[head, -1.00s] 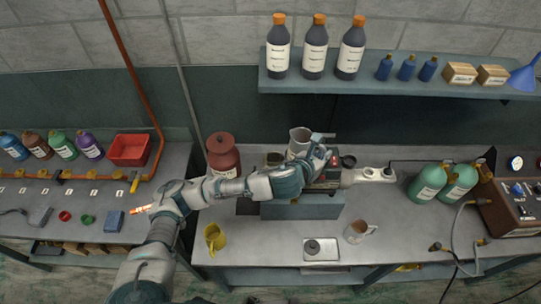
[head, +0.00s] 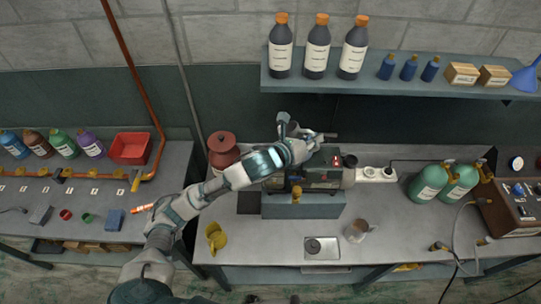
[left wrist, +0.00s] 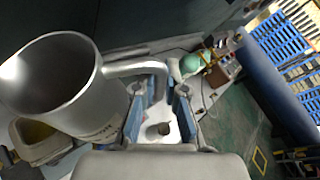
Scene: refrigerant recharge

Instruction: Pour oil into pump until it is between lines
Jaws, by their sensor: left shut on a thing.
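My left gripper (head: 312,138) is shut on the handle of a metal jug (head: 284,127), behind and above the pump. In the left wrist view the jug (left wrist: 55,90) fills the left side, with its handle running between the fingers (left wrist: 160,100). The jug looks tilted in the head view; its contents and any stream are not visible. The pump (head: 322,177) has a small red display and stands on a blue-grey block (head: 303,207). My forearm hides its left part, and I cannot make out its lines or oil level. My right gripper is out of view.
A red-brown container (head: 222,150) stands left of the pump. Green cylinders (head: 428,181) stand right. A shelf (head: 400,88) with bottles overhangs the back.

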